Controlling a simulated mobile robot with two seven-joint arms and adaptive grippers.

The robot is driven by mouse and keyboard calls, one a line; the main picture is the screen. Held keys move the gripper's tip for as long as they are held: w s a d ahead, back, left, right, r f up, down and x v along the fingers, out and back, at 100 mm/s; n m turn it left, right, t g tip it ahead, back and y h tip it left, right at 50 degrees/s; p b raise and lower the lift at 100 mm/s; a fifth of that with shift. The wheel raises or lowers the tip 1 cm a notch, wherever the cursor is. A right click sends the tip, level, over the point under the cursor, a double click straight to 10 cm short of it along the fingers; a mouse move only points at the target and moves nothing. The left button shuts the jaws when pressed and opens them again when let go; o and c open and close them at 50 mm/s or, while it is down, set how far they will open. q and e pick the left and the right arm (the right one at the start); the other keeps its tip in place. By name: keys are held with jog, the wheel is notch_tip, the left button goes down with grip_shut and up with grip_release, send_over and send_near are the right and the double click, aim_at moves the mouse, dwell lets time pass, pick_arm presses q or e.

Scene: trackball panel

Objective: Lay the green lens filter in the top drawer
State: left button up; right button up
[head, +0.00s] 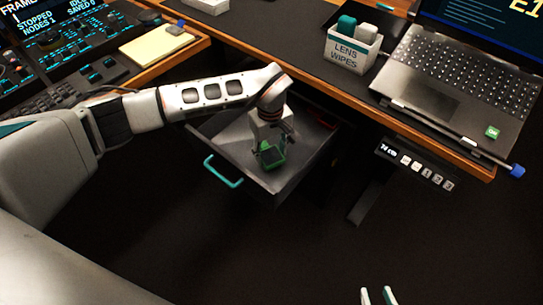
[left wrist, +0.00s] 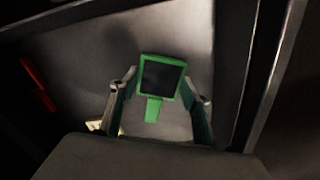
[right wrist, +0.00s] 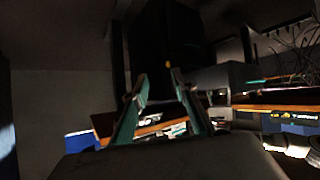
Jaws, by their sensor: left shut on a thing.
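The green lens filter (head: 271,155), a green square frame with a dark pane and a short tab, is inside the open top drawer (head: 283,182). My left gripper (head: 272,143) reaches down into the drawer and is shut on the filter. In the left wrist view the filter (left wrist: 161,78) sits between the fingers of my left gripper (left wrist: 160,92), over the grey drawer floor. I cannot tell whether it touches the floor. My right gripper (head: 377,295) is open and empty, low in the head view, away from the drawer.
The drawer has a teal handle (head: 223,171) at its front. A red item (left wrist: 38,84) lies in the drawer. The desk above bears a lens wipes box (head: 351,51), a laptop (head: 459,84) and a yellow note pad (head: 157,46). A height control panel (head: 416,165) hangs under the desk edge.

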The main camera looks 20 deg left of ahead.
pick_arm(q)
jog(key=f, duration=0.2)
jog(key=shift+s+f, duration=0.2)
jog(key=shift+f, duration=0.1)
jog(key=shift+w, duration=0.15)
jog(key=shift+c, duration=0.4)
pick_arm(e)
jog(key=shift+w+a+r, duration=0.5)
jog(key=shift+a+r, duration=0.1)
jog(key=shift+r, duration=0.05)
pick_arm(q)
jog(key=o, duration=1.2)
jog(key=shift+f, duration=0.1)
pick_arm(e)
jog(key=shift+s+f, duration=0.15)
jog(key=shift+d, duration=0.1)
